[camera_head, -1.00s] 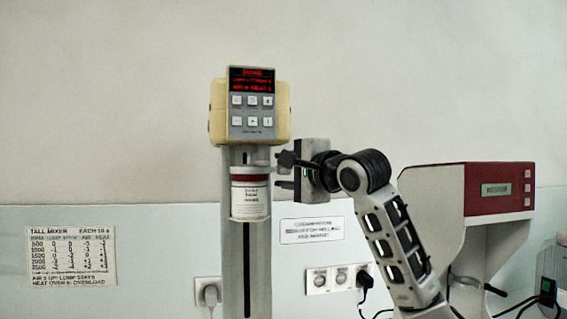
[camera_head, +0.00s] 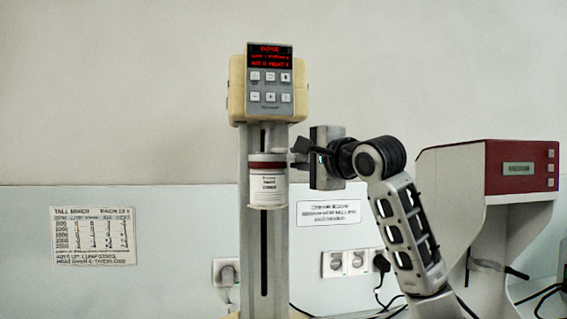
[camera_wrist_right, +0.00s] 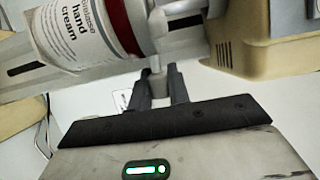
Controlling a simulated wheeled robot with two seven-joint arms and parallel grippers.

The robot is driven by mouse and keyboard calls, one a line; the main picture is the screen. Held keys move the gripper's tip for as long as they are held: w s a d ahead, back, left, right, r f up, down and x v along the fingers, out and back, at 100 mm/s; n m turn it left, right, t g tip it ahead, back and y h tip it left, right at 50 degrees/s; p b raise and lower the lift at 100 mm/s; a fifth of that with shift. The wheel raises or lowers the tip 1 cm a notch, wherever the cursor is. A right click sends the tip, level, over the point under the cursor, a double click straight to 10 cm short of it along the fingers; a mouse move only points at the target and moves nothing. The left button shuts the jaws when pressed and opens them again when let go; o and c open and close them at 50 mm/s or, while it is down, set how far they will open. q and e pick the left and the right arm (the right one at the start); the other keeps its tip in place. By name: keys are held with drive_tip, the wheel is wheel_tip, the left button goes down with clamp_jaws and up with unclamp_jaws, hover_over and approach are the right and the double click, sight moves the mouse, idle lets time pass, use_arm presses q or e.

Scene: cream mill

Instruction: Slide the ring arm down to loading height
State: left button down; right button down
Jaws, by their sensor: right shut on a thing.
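The tall mixer has a yellow head (camera_head: 270,105) on a grey slotted column (camera_head: 264,240). A white cream jar (camera_head: 267,182) with a dark red band is upright against the column, below the head; the wrist view shows it (camera_wrist_right: 85,30) labelled hand cream. The ring arm is mostly hidden by the jar; its pale grey handle (camera_wrist_right: 157,60) shows beside the jar in the wrist view. My right gripper (camera_head: 297,156) is right of the jar, its fingers (camera_wrist_right: 158,88) shut on that handle. My left gripper is out of view.
A red and white machine (camera_head: 500,180) stands at the right, behind my right arm. Sockets (camera_head: 345,263) with plugs and cables are on the wall. A settings chart (camera_head: 93,236) hangs at the left. The column's slot is clear below the jar.

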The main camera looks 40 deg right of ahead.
drive_tip(key=shift+f, duration=0.25)
drive_tip(key=c, duration=1.3)
unclamp_jaws()
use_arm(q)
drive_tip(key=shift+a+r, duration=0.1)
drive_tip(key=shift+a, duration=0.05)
use_arm(e)
drive_tip(key=shift+s, duration=0.1)
drive_tip(key=shift+s+a, duration=0.1)
drive_tip(key=shift+s, duration=0.15)
use_arm(q)
drive_tip(key=b, duration=0.2)
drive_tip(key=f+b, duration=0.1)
drive_tip(key=b, duration=0.1)
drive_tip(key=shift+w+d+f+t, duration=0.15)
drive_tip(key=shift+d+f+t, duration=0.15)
use_arm(e)
drive_tip(key=s+a, duration=0.1)
drive_tip(key=s, duration=0.9)
drive_tip(key=s+a, duration=0.1)
drive_tip(key=s, duration=0.4)
drive_tip(key=shift+a, duration=0.35)
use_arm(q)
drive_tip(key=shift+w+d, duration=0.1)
